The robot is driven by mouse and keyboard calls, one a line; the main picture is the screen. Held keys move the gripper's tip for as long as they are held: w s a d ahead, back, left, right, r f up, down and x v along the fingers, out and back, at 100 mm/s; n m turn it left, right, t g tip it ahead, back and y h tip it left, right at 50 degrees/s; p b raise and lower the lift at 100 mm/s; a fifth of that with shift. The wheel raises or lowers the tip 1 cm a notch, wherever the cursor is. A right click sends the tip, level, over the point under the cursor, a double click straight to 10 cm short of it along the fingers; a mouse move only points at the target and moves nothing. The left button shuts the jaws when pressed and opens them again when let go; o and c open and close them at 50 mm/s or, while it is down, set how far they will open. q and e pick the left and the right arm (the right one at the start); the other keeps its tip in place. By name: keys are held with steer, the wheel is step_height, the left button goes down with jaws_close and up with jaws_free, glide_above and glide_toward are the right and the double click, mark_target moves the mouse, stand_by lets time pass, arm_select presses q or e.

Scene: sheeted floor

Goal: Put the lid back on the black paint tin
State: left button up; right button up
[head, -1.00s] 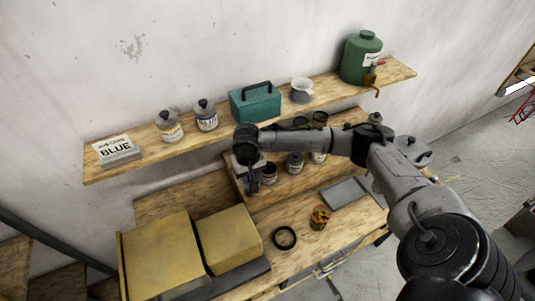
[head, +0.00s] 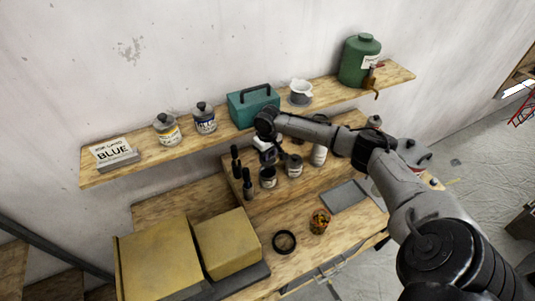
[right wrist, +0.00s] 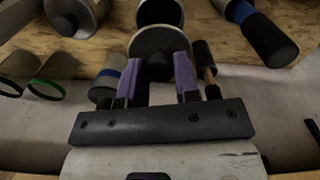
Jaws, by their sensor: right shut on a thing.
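My right gripper (head: 269,157) is over the wooden riser, above and behind a small dark-topped tin (head: 268,178). In the right wrist view its purple-padded fingers (right wrist: 160,78) are shut on the knob of a round dark lid (right wrist: 158,42). A tin body (right wrist: 160,12) shows just beyond the lid; I cannot tell whether they touch. Another dark-topped tin (head: 295,166) and a white one (head: 319,154) stand to the right. Their labels are too small to read, so I cannot tell which is the black paint tin. My left gripper is not in view.
Two dark bottles (head: 247,184) stand left of the tins. A black ring (head: 284,242) and an orange-topped pot (head: 320,221) are on the bench.

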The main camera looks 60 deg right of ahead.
mark_target(268, 164)
steer(key=shift+f+b, duration=2.15)
steer(key=shift+b, duration=0.5)
steer(key=shift+f, duration=0.95)
steer(key=shift+r+p, duration=0.1)
steer(key=shift+p, duration=0.5)
steer(key=shift+p, duration=0.55)
